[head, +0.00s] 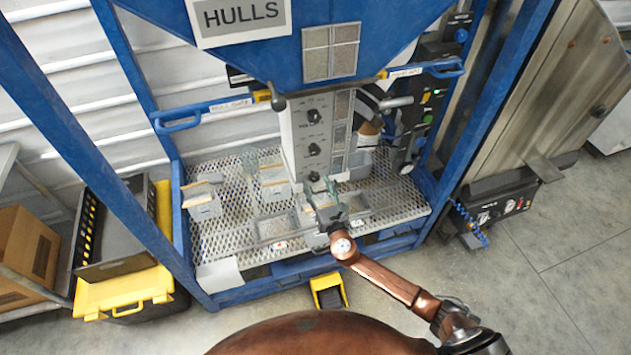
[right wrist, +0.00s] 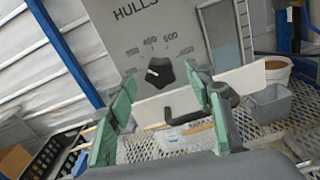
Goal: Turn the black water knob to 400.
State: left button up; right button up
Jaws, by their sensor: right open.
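A grey control panel (head: 301,140) hangs below the blue hopper, with an upper black knob (head: 313,116), a middle black knob (head: 314,149) and a lower black knob (head: 313,176). I cannot read which one is the water knob. My right gripper (head: 324,190) is open just below the lower knob. In the right wrist view a black knob (right wrist: 160,73) lies ahead between the open green fingers of my right gripper (right wrist: 163,86), apart from them. "HULLS" is printed above that knob, with marks including 400 and 500. Its pale pointer mark faces left. My left gripper is out of view.
A mesh shelf (head: 235,228) under the panel carries several grey bins, including one at left (head: 203,203). Blue frame posts stand on both sides. A black hook-like part (right wrist: 182,118) sits below the knob in the right wrist view. A yellow-black pedal (head: 329,292) lies on the floor.

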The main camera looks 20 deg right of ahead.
jog(key=shift+w, duration=0.85)
jog(key=shift+c, duration=0.3)
jog(key=c, duration=1.1)
